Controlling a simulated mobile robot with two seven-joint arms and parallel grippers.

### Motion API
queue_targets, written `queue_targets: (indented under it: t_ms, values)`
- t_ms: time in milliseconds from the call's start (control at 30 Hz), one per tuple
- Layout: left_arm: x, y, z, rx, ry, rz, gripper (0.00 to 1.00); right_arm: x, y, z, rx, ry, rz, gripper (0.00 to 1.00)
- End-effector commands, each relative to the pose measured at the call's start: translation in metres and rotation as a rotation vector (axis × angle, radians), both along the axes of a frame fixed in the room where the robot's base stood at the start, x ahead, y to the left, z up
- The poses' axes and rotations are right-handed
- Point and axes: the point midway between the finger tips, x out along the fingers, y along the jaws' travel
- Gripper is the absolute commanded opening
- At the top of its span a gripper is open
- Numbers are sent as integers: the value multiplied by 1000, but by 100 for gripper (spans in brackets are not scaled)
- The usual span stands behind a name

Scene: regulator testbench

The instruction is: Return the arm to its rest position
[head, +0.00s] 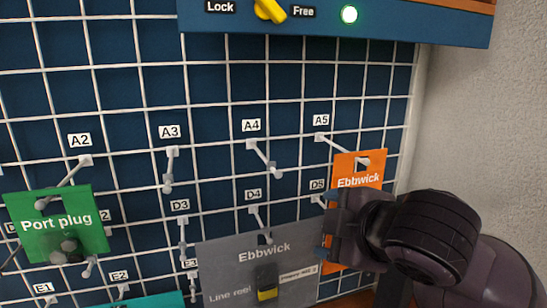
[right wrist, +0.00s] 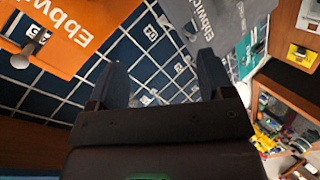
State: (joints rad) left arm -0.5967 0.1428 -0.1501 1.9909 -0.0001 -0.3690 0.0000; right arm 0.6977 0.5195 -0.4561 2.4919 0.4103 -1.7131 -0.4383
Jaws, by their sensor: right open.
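My right gripper (head: 331,230) is in front of the pegboard grid, between the orange Ebbwick card (head: 358,168) and the grey Ebbwick card (head: 222,262). In the right wrist view its two fingers (right wrist: 162,78) are apart, with nothing between them but the grid behind. The orange card (right wrist: 62,30) is at the left there and the grey card (right wrist: 215,22) at the upper right. My gripper hides the lower part of the orange card in the head view. My left gripper is not in view.
A green Port plug card (head: 40,205) hangs at the left. Pegs such as A4 (head: 262,155) stick out from the grid. A bare wall (head: 480,120) is at the right.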

Motion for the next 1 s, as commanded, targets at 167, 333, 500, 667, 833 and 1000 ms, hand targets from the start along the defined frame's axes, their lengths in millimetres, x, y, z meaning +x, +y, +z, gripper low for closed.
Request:
queue_targets:
  t_ms: [167, 333, 500, 667, 833, 1000]
  values:
    - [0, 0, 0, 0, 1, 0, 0, -3, -21, -53, 129, 139, -122, 74]
    - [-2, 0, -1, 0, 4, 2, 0, -12, -43, -100, 239, 260, -255, 74]
    - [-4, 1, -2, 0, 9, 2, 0, -29, -68, -149, 335, 374, -406, 74]
    - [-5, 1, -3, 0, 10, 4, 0, -52, -92, -194, 413, 477, -564, 74]
    - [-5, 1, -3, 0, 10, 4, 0, -85, -118, -240, 480, 576, -745, 74]
    - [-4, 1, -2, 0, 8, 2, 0, -126, -145, -282, 525, 663, -936, 74]
